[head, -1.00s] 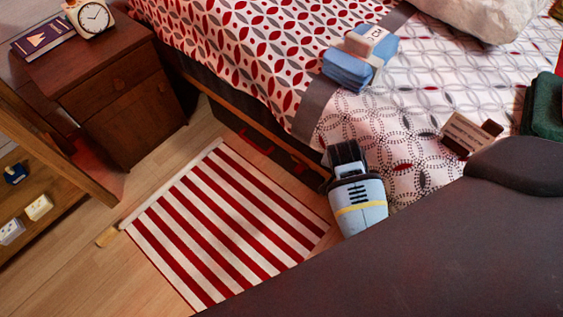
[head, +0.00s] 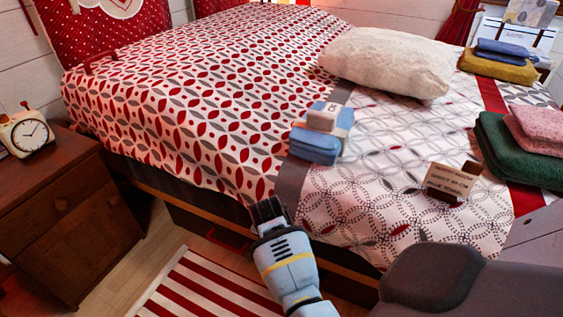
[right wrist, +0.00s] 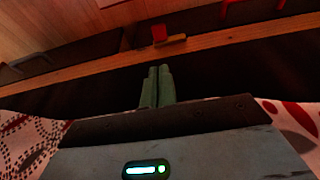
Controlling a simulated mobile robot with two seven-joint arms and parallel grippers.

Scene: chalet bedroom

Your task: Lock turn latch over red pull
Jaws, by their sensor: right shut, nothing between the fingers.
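My right gripper (head: 266,210) is at the bed's near side edge in the head view, its fingers together. In the right wrist view its two greenish fingers (right wrist: 157,87) are side by side, shut and empty, pointing toward the wooden bed rail. Beyond the fingertips, a small tan bar (right wrist: 172,41), possibly the turn latch, lies by a small red piece (right wrist: 158,34). A red pull (right wrist: 240,12) shows at the upper right there. In the head view a red pull (head: 227,240) shows low on the dark bed side, partly hidden by my gripper. My left gripper is not in view.
The bed carries blue folded cloths (head: 316,145), a small brown-and-cream object (head: 452,182), a white pillow (head: 388,62) and green folded cloth (head: 520,150). A wooden nightstand (head: 70,215) stands at left. A striped rug (head: 205,290) lies below the bed.

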